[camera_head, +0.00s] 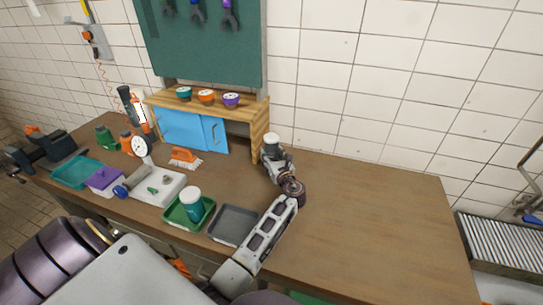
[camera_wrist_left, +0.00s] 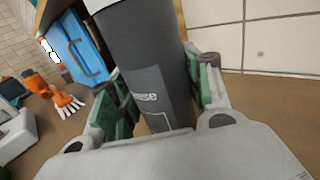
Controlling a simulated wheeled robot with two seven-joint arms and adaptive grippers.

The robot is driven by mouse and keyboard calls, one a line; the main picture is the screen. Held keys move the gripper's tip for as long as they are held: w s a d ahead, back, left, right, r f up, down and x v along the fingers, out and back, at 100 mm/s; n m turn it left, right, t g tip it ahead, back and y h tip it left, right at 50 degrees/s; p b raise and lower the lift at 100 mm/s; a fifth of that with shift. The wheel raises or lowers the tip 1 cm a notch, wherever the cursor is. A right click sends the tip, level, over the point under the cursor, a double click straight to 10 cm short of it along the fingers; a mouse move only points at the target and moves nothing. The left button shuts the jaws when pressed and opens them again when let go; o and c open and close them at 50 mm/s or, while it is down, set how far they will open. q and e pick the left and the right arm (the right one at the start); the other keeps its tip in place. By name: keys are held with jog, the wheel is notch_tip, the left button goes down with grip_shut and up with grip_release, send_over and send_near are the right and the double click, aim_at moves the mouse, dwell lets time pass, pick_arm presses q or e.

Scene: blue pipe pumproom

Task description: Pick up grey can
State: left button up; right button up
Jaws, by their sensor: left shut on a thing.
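The grey can (camera_head: 272,138) is upright at the right end of the wooden shelf unit, with its white top showing above my left gripper (camera_head: 275,158). In the left wrist view the can (camera_wrist_left: 148,70) is a dark grey cylinder with a printed label and a pale upper end. There my left gripper (camera_wrist_left: 157,92) has one green-padded finger on each side of it and is shut on it. The can's lower end is hidden by the gripper body, so I cannot tell whether it touches the tabletop. My right gripper is not in view.
The wooden shelf unit (camera_head: 258,120) with blue doors stands close left of the can. A dark grey tray (camera_head: 234,225) and a green tray (camera_head: 172,217) holding a teal, white-lidded jar (camera_head: 191,205) lie nearer. The tabletop (camera_head: 370,215) is clear to the right.

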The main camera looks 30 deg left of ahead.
aim_at(271, 137)
pick_arm(q)
notch_tip(271, 137, up, 10)
jog(key=shift+f, duration=0.1)
dwell(0.4)
dwell(0.5)
